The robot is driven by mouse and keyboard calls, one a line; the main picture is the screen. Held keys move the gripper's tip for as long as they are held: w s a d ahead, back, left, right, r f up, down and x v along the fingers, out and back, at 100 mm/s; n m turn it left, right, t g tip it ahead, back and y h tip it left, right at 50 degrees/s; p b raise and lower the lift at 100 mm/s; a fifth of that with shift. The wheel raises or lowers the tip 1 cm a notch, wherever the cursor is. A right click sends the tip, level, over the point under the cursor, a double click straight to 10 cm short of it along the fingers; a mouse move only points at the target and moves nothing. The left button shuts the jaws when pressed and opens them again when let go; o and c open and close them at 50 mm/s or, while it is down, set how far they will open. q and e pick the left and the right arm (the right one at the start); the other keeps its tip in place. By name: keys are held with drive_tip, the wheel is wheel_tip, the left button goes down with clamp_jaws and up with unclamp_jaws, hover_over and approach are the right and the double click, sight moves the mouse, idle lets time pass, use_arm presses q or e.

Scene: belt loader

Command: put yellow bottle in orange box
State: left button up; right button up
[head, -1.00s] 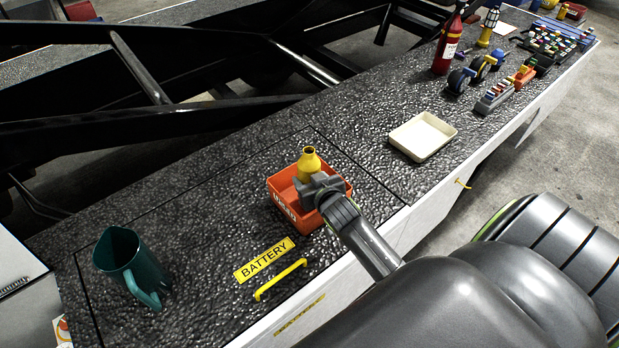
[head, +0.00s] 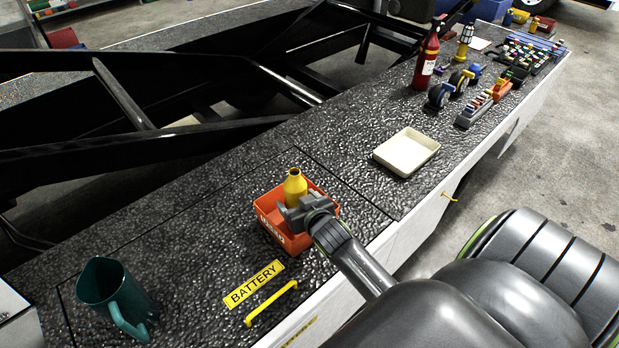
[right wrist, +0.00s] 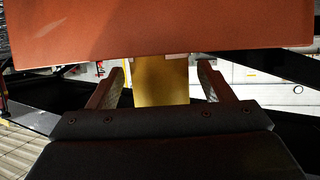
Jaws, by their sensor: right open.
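The yellow bottle (head: 295,188) stands upright inside the orange box (head: 271,228), its neck above the rim. The box sits on the dark textured deck. My right gripper (head: 293,211) is at the box's near side, its jaws open around the bottle. In the right wrist view the yellow bottle (right wrist: 162,82) shows between the two spread fingers, with a gap on each side. The orange box (right wrist: 160,28) fills the top of that view. The bottle's base is hidden. My left gripper is not in view.
A cream tray (head: 407,152) lies to the right on the deck. A teal mug (head: 112,293) stands at the lower left. A yellow handle (head: 271,303) and BATTERY label (head: 254,283) are in front of the box. A red extinguisher (head: 426,62) and toy vehicles are further back.

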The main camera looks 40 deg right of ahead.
drive_tip(key=b+v, duration=0.1)
drive_tip(key=v, duration=1)
idle(0.3)
drive_tip(key=s+f+n+g, duration=0.1)
drive_tip(key=s+f+g, duration=0.1)
drive_tip(key=s+g, duration=0.5)
drive_tip(key=s+f+n+g, duration=0.1)
drive_tip(key=s+f+g, duration=0.2)
drive_tip(key=s, duration=0.9)
wheel_tip(320, 180, down, 26)
drive_tip(key=g+y, duration=0.1)
drive_tip(key=s+f+g+b, duration=0.1)
drive_tip(key=s+f, duration=1.4)
drive_tip(key=shift+a+f+y, duration=0.25)
drive_tip(key=shift+a+y, duration=0.05)
drive_tip(key=shift+a, duration=0.05)
